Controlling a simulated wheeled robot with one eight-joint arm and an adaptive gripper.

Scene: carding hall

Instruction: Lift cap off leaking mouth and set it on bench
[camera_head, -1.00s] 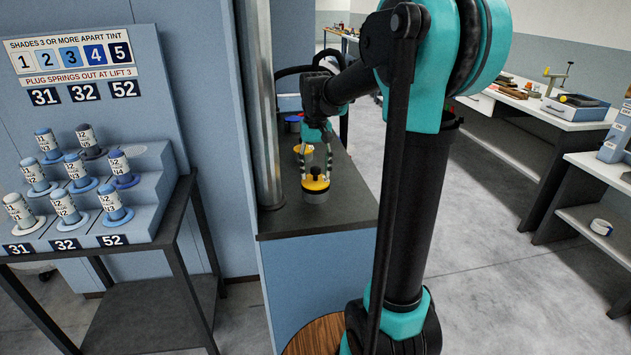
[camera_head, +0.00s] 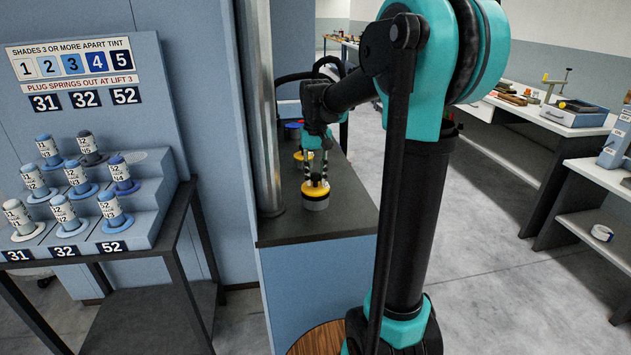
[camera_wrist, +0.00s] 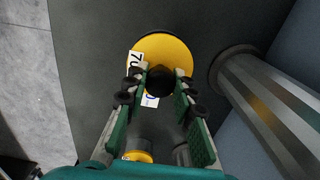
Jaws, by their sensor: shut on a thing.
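The yellow cap (camera_head: 315,192) with a black knob sits on top of a short grey round mouth (camera_head: 316,204) at the front of the dark bench top (camera_head: 346,214). I see no gap between cap and mouth. My gripper (camera_head: 315,180) points down from above and is shut on the cap's knob. In the wrist view the fingertips (camera_wrist: 161,80) stand on both sides of the black knob (camera_wrist: 159,76), with the yellow cap (camera_wrist: 172,50) spread beyond it. A white tag with partly hidden writing lies at the cap's left edge.
A second yellow-topped piece (camera_head: 300,157) stands behind on the bench. A metal pipe (camera_head: 262,110) rises close to the left of the cap. Bare bench top lies in front and to the right. A bobbin stand (camera_head: 150,222) is at the left.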

